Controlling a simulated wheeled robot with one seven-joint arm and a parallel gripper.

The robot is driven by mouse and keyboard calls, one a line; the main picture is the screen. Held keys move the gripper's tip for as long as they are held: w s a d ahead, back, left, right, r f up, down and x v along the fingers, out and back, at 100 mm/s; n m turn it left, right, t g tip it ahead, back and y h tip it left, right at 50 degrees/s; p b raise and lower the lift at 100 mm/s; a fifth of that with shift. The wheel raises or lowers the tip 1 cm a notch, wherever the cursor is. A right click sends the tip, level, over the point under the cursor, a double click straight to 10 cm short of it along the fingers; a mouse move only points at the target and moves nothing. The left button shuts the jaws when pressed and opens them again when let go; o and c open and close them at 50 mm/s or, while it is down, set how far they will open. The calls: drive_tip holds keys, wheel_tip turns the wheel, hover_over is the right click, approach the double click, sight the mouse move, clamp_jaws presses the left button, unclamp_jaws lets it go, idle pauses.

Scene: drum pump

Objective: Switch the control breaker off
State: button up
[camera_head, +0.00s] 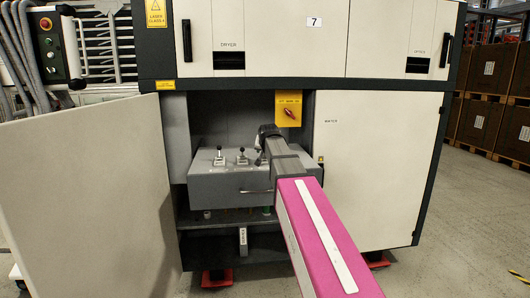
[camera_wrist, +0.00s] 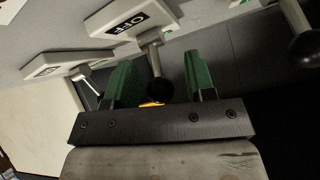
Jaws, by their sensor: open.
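The grey breaker box (camera_head: 235,187) stands in the open bay of the machine, with small lever switches on top. Two levers show clearly, a left lever (camera_head: 219,157) and a middle lever (camera_head: 242,157); a third is partly hidden by my gripper (camera_head: 267,133). Which one is the control breaker I cannot read. In the wrist view my gripper (camera_wrist: 160,75) is open, its green fingers on either side of a lever with a black ball knob (camera_wrist: 159,90). Contact with the knob cannot be told. A white plate marked OFF (camera_wrist: 130,18) sits beside this lever.
Another lever with a white plate (camera_wrist: 68,62) is at the left in the wrist view, and a black-knobbed lever (camera_wrist: 305,48) at the right. A yellow plate with a red rotary switch (camera_head: 289,110) hangs above the box. The open door (camera_head: 85,190) stands at the left.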

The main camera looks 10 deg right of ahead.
drive_tip(key=v, duration=1)
drive_tip(key=shift+s, duration=0.1)
